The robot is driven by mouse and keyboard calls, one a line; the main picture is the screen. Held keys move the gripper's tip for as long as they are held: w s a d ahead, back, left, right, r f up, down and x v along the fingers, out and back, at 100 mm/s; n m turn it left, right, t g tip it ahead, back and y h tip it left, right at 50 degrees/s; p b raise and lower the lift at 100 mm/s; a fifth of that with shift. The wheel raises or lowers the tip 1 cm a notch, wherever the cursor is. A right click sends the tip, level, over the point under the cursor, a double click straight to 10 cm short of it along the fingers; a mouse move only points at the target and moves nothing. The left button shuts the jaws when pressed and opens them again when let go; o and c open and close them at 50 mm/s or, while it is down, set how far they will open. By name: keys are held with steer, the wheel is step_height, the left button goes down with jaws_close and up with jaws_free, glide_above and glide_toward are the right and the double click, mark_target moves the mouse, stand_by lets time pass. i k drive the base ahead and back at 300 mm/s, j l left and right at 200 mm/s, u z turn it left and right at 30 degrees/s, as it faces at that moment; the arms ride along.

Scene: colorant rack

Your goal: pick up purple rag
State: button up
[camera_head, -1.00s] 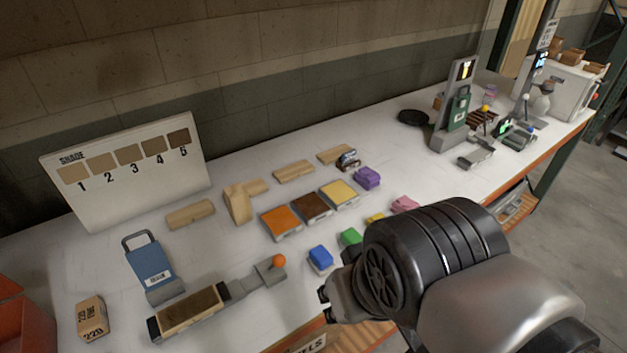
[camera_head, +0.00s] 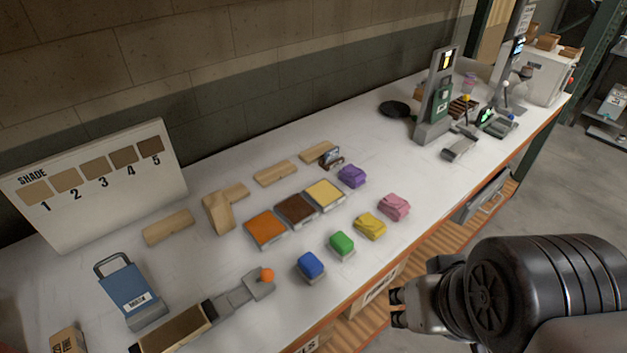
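The purple rag (camera_head: 352,176) is a small folded bundle on the white table, just right of the yellow tray and near a small dark object. My gripper (camera_head: 396,308) is at the lower right, beyond the table's front edge and well apart from the rag. Its dark fingertips point left. They are small and partly seen from the side, so I cannot tell whether they are open or shut. Nothing shows between them.
Pink (camera_head: 394,206), yellow (camera_head: 370,225), green (camera_head: 342,244) and blue (camera_head: 311,265) rags line the front of the table (camera_head: 405,160). Trays of orange (camera_head: 266,228), brown (camera_head: 297,209) and yellow (camera_head: 325,194) stand behind. Wooden blocks (camera_head: 275,173) lie farther back. A device (camera_head: 436,100) stands at right.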

mark_target(351, 175)
steer(key=u, duration=1.65)
steer(key=z, duration=1.6)
steer(key=i+l+u, duration=0.1)
steer(key=i+l, duration=0.2)
steer(key=i+l+u, duration=0.15)
steer(key=i+l, duration=0.15)
steer(key=i+l+u, duration=0.1)
steer(key=i+l, duration=0.15)
steer(key=l, duration=0.25)
steer(key=i+l+u, duration=0.15)
steer(key=i+l, duration=0.15)
steer(key=l, duration=0.15)
